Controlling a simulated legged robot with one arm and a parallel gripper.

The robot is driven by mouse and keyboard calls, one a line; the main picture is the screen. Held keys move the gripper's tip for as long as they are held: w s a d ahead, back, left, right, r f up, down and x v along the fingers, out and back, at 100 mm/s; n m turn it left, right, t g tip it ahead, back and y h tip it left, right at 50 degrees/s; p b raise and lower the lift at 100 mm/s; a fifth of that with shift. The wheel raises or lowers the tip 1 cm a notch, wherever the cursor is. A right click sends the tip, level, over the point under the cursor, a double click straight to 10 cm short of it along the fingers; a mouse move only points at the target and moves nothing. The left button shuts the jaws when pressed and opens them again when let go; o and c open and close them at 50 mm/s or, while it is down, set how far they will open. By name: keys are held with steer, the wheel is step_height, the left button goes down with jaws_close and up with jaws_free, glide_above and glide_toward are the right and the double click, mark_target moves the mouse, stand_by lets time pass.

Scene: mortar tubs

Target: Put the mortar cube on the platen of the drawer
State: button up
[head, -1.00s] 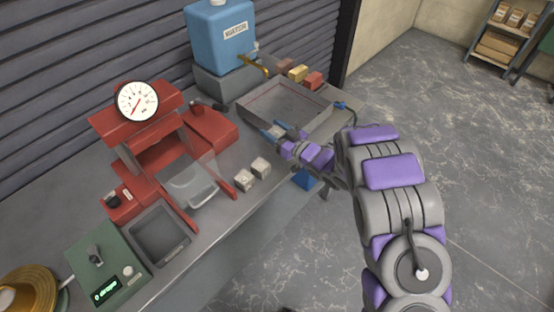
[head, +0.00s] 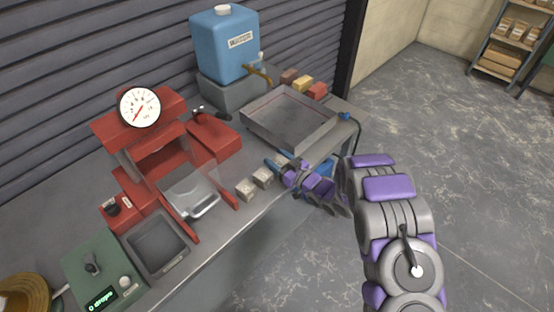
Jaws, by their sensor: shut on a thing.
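My gripper (head: 284,168) is shut low over the bench, just right of two pale grey mortar cubes, the left one (head: 245,189) and the right one (head: 262,177). A small greyish mortar cube (head: 280,160) seems to be between its jaws, mostly hidden by the fingers. The red press (head: 165,157) with a round dial stands left of the cubes. Its grey metal drawer (head: 190,190) has a handle at the front. The flat platen surface is seen only at a slant, and I cannot tell how far out the drawer is.
A shallow metal tray (head: 326,133) lies behind my gripper. A blue water tank (head: 225,45) and small coloured blocks (head: 303,83) stand behind it. A dark tub (head: 157,243) and a green control box (head: 103,272) are at front left. Floor is free on the right.

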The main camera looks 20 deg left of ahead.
steer(key=o, duration=1.3)
steer(key=shift+f, duration=0.15)
steer(key=shift+c, duration=0.2)
steer(key=shift+f, duration=0.1)
steer(key=p+v, duration=0.3)
steer(key=v, duration=1.4)
steer(key=shift+s+d, duration=0.15)
